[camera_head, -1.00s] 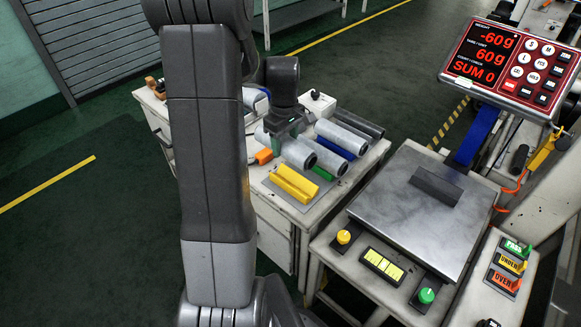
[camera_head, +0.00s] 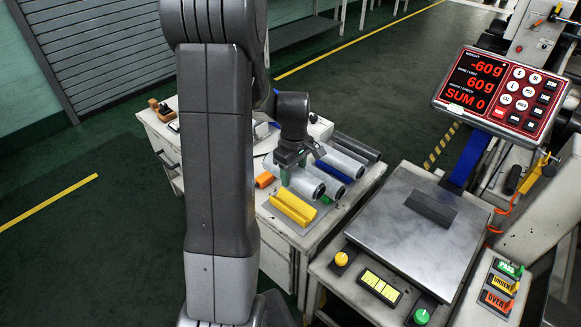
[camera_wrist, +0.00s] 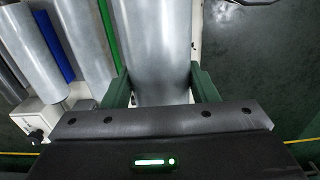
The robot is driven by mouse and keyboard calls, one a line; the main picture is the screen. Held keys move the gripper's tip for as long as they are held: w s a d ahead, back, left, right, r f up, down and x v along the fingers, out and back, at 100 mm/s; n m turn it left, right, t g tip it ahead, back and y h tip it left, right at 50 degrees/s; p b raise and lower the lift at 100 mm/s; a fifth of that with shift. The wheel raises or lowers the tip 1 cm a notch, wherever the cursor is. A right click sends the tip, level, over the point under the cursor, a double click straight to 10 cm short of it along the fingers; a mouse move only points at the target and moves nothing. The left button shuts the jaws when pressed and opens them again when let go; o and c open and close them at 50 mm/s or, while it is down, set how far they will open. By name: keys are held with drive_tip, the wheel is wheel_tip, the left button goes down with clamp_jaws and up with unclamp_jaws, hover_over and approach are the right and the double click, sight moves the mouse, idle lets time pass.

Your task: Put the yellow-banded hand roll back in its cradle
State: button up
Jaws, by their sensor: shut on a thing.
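My gripper (camera_head: 287,168) is shut on a grey roll (camera_head: 304,183), and the wrist view shows its two green fingers (camera_wrist: 160,88) on either side of the roll (camera_wrist: 155,50). No yellow band shows on the visible part of this roll. The roll is close behind the yellow cradle (camera_head: 293,207), a grooved block that looks empty. The cradle lies on a grey plate (camera_head: 277,215) near the front of the white bench. I cannot tell how high the roll is above the bench. My gripper hides part of the roll.
More grey rolls (camera_head: 341,169) lie behind the held one, with a blue strip (camera_head: 345,181) between them. An orange block (camera_head: 265,180) is to the left. A flat weighing plate (camera_head: 390,225) and red display (camera_head: 505,93) stand right of the bench.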

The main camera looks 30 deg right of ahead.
wheel_tip(320, 180, down, 10)
drive_tip(key=b, duration=0.7)
drive_tip(key=shift+r, duration=0.1)
drive_tip(key=o, duration=1.4)
drive_tip(key=shift+c, duration=0.2)
wheel_tip(320, 180, up, 14)
drive_tip(key=shift+f+p, duration=0.1)
drive_tip(key=shift+p, duration=1.05)
drive_tip(key=shift+f, duration=0.1)
